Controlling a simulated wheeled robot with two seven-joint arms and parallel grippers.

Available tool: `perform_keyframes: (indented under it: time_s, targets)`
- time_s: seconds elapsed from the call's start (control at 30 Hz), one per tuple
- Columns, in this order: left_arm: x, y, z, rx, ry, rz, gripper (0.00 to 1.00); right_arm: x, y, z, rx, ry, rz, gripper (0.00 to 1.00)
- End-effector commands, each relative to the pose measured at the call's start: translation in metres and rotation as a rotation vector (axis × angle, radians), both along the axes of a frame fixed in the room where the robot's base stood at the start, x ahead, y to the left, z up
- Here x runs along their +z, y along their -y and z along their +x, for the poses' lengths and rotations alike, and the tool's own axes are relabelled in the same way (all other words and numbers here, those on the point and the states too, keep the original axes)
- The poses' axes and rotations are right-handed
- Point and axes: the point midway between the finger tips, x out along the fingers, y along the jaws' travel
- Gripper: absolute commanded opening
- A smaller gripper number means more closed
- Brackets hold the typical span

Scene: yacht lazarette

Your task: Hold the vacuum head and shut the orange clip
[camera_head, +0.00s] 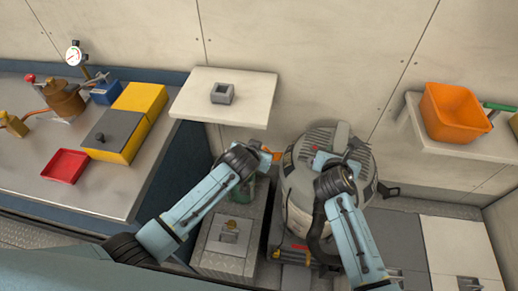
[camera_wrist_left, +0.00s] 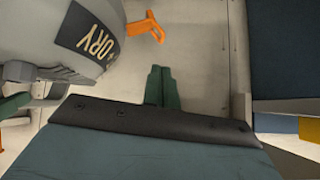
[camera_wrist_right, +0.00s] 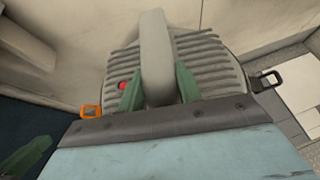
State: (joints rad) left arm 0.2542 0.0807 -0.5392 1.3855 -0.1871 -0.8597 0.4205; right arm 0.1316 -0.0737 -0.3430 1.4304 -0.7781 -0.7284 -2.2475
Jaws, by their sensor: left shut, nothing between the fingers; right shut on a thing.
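The grey vacuum (camera_head: 300,205) stands on the floor at the centre, its ribbed head (camera_wrist_right: 210,60) on top with a red button. My right gripper (camera_wrist_right: 158,85) is shut on the handle (camera_wrist_right: 157,45) of the head, one finger on each side. My left gripper (camera_wrist_left: 160,72) is shut and empty, a little apart from the clip. Its fingertips are hard to make out in the head view.
A pale shelf (camera_head: 200,105) with a grey square block juts out above my left arm. A metal box (camera_head: 230,262) stands left of the vacuum. A black latch (camera_wrist_right: 265,80) sits on the head's other side. An orange bin (camera_head: 455,112) rests on the right shelf.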

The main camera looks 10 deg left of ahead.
Motion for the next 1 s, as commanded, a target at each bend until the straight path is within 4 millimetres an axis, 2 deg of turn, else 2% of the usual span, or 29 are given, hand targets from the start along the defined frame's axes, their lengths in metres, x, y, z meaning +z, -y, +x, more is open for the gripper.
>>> perform_keyframes:
  time_s: [0.53, 1.0]
  targets:
    - [-0.005, 0.001, 0.004, 0.000, 0.009, 0.039, 0.00, -0.001, 0.001, -0.001, -0.003, -0.003, -0.001, 0.03]
    - [-0.039, 0.004, 0.038, -0.001, 0.009, 0.039, 0.00, -0.001, 0.001, -0.001, -0.003, -0.003, -0.001, 0.03]
